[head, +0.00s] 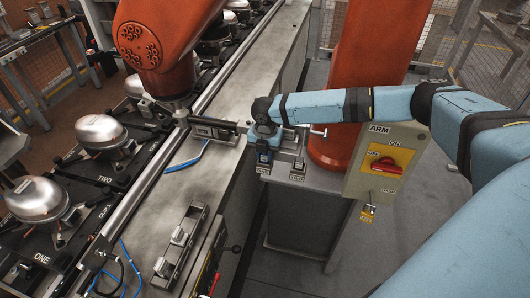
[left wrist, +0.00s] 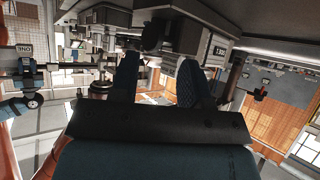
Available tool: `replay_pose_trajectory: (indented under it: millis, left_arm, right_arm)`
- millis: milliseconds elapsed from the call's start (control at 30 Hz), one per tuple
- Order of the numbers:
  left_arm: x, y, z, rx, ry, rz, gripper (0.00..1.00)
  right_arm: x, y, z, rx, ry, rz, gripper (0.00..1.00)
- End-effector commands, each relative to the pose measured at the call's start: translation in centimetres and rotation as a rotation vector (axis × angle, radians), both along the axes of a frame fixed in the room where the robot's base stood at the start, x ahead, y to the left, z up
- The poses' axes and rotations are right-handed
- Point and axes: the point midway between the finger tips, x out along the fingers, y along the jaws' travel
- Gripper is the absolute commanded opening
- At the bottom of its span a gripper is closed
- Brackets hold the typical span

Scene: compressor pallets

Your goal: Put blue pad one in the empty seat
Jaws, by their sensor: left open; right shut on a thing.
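My right gripper (head: 264,138) reaches in from the right and points down over the left end of a small grey stand. It is shut on a small dark blue block with a pale label, blue pad one (head: 264,156); its number is not readable. Its lower end is at the stand's left position; I cannot tell whether it touches. Beside it a small block sits behind a plate marked TWO (head: 297,173). I cannot make out the empty seat. My left gripper (left wrist: 158,82) is open, its two blue fingers apart with nothing between them; it is outside the head view.
An orange robot arm (head: 160,40) hangs over the line of silver compressors (head: 100,131) on black pallets at left. A metal bench (head: 215,165) carries a tray (head: 180,245). An orange column (head: 350,125) and an ARM switch box (head: 385,165) stand close by the stand.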

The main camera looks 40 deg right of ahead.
Motion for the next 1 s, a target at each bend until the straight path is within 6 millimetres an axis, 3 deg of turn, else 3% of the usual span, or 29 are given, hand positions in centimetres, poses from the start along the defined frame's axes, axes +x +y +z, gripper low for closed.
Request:
replay_pose_trajectory:
  millis: [100,133,200,233,467,633,1000]
  left_arm:
    - [0.0,0.0,0.1,0.0,0.0,0.0,0.43]
    - [0.0,0.0,0.0,0.0,0.0,0.0,0.43]
    - [0.0,0.0,0.0,0.0,0.0,0.0,0.43]
    - [0.0,0.0,0.0,0.0,0.0,0.0,0.43]
    - [0.0,0.0,0.0,-0.001,-0.001,0.001,0.43]
    - [0.0,0.0,-0.2,-0.002,-0.001,0.0,0.43]
    - [0.0,-0.3,-1.4,-0.006,0.004,-0.004,0.43]
  right_arm:
    - [0.0,0.0,-0.3,0.0,0.001,0.0,0.02]
    - [0.0,0.0,-0.3,0.001,0.001,0.0,0.32]
    - [0.0,0.0,-0.3,0.0,0.0,0.0,0.48]
    - [0.0,0.0,-0.3,0.0,0.0,0.0,0.5]
    - [0.0,0.0,-0.2,0.0,0.0,0.0,0.5]
    - [0.1,0.0,0.9,0.001,-0.003,0.001,0.5]
    - [0.1,0.0,8.4,0.0,-0.004,0.0,0.5]
